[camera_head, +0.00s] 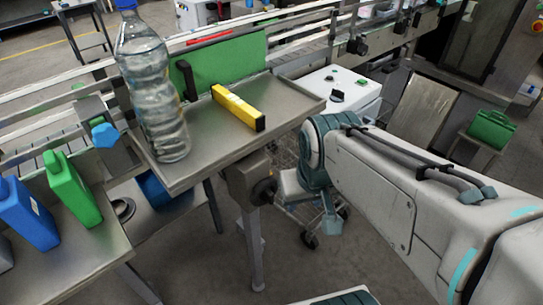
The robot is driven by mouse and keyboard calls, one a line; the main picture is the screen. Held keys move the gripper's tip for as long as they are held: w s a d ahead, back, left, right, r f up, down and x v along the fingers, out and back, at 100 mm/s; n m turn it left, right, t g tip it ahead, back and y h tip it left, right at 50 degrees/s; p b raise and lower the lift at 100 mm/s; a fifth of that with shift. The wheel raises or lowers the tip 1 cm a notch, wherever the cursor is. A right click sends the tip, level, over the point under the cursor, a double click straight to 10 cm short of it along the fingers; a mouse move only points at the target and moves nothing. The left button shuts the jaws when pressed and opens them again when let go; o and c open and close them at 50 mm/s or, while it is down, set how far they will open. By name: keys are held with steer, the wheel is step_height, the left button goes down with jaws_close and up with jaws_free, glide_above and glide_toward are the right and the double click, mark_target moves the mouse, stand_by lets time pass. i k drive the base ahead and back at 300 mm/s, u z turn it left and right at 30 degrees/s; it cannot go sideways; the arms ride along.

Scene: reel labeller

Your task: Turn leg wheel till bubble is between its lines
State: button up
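A dark leg wheel (264,191) sits on the side of the metal leg under the right part of the steel table. A yellow spirit level (238,107) lies tilted across the picture on the tabletop. Its bubble and lines are too small to make out. My arm (400,195) comes in from the right and bends down at a teal joint, to the right of the wheel and apart from it. The end of my arm is low and partly hidden behind that joint. I cannot make out its fingers or what lies between them.
A clear plastic bottle (152,95) stands on the steel table (205,150) by its left edge. A green panel (225,65) rises behind. Blue (27,215) and green (70,188) jugs stand at the lower left. A wire cart (303,212) is behind my arm. Floor before the leg is clear.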

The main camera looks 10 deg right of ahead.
mark_target(264, 192)
steer(key=z, duration=1.15)
steer(key=k, duration=0.6)
steer(key=u, duration=1.45)
